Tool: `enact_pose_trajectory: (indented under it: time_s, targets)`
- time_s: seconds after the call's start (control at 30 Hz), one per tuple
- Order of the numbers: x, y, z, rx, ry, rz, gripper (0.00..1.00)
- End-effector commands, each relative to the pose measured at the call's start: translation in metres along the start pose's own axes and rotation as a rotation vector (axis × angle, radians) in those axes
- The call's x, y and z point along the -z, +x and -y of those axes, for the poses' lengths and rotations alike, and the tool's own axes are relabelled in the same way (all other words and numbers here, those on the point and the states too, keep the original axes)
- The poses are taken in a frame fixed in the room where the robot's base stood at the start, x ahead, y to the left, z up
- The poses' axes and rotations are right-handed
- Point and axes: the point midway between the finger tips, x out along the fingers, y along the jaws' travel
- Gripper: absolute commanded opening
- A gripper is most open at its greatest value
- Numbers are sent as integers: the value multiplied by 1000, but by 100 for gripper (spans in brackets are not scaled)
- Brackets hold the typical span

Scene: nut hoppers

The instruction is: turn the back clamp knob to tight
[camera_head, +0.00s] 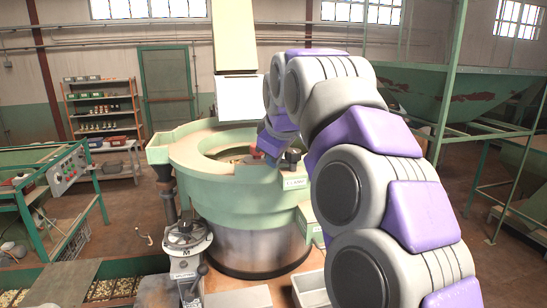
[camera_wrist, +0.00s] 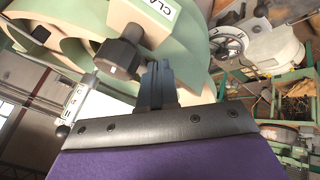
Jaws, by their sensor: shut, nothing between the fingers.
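The green round machine (camera_head: 240,190) stands in the middle of the head view, with a white clamp label (camera_head: 293,183) on its rim block. A dark knob (camera_head: 293,155) sits above the label. In the wrist view a black clamp knob (camera_wrist: 118,58) with a small light mark stands beside the label, and a second dark knob (camera_wrist: 40,34) is farther left. I cannot tell for sure which one is the back knob. My gripper (camera_wrist: 157,70) is shut and empty, just right of the nearer knob and seemingly apart from it. In the head view its fingers are not clear.
A handwheel (camera_head: 187,236) stands in front of the machine, also visible in the wrist view (camera_wrist: 230,42). A green control bench (camera_head: 65,175) is at left, and a shelf rack (camera_head: 104,115) behind. A green hopper frame (camera_head: 480,100) is at right. Open floor lies between.

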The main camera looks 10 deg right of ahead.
Motion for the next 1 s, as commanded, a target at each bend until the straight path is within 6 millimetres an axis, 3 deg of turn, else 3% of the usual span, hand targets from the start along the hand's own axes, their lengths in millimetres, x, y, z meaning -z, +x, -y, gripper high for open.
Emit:
enact_pose_trajectory:
  time_s: [0.5,1.0]
  targets:
    - [3,11,-14,-73,134,72,0]
    - [0,9,-12,-72,139,73,0]
